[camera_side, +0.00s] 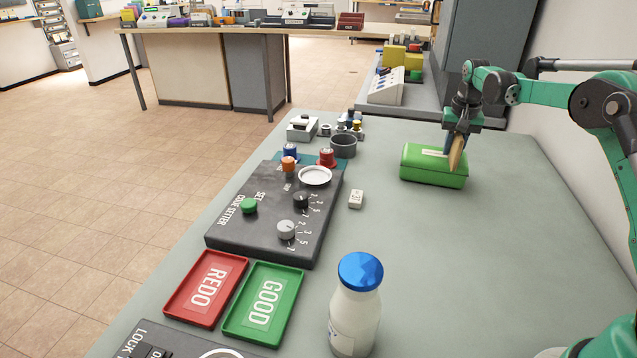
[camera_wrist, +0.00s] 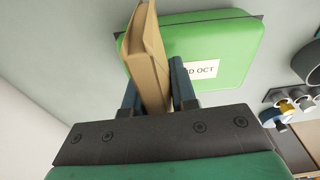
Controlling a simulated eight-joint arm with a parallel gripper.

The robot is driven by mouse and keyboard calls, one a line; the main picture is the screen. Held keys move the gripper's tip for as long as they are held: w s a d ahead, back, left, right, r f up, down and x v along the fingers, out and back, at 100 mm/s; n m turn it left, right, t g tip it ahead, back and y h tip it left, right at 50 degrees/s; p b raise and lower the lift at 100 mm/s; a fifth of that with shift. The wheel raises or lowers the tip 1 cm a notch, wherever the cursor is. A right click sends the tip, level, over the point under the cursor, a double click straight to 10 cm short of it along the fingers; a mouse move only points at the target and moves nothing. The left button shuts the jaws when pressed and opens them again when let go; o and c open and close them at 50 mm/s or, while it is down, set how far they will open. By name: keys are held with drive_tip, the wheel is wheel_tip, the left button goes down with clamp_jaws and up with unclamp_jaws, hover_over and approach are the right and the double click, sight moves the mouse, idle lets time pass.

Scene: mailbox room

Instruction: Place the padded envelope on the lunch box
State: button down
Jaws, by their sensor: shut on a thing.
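The padded envelope (camera_side: 456,152) is tan and held on edge, tilted, in my gripper (camera_side: 453,143). The wrist view shows the envelope (camera_wrist: 147,60) between the two blue-grey fingers of my gripper (camera_wrist: 152,88), which are shut on it. The lunch box (camera_side: 425,172) is green with a closed lid and a white label, and sits on the table at the far right. The envelope is over the right part of its lid in the side view. The lunch box (camera_wrist: 222,55) also fills the top of the wrist view. I cannot tell whether the envelope touches the lid.
A white bottle with a blue cap (camera_side: 357,300) stands in front. A dark control box (camera_side: 270,215), a red REDO tray (camera_side: 206,289) and a green GOOD tray (camera_side: 262,303) lie to the left. A small white block (camera_side: 356,199) lies mid-table.

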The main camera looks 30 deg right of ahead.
drive_tip(key=shift+f, duration=0.2)
drive_tip(key=c, duration=0.7)
unclamp_jaws()
drive_tip(key=r, duration=0.8)
drive_tip(key=s+a+r, duration=0.1)
drive_tip(key=r, duration=0.3)
drive_tip(key=s+a+r+n+t, duration=0.1)
drive_tip(key=a+r+n+t, duration=0.15)
drive_tip(key=a, duration=0.55)
drive_tip(key=s+a+f+n+t, duration=0.1)
drive_tip(key=s+a+f+n, duration=0.1)
drive_tip(key=s+a, duration=0.2)
drive_tip(key=s+a+f+n+t, duration=0.1)
drive_tip(key=s+a+f+n, duration=0.1)
drive_tip(key=s+a, duration=0.3)
drive_tip(key=s+a+f+n+t+y, duration=0.1)
drive_tip(key=s+a+f+n, duration=0.1)
drive_tip(key=s+a+f, duration=0.2)
drive_tip(key=shift+s+a+n+t, duration=0.15)
drive_tip(key=shift+a+t, duration=0.05)
drive_tip(key=shift+a, duration=0.35)
drive_tip(key=shift+s+a+n+t, duration=0.1)
drive_tip(key=shift+a+t, duration=0.05)
drive_tip(key=shift+a, duration=0.4)
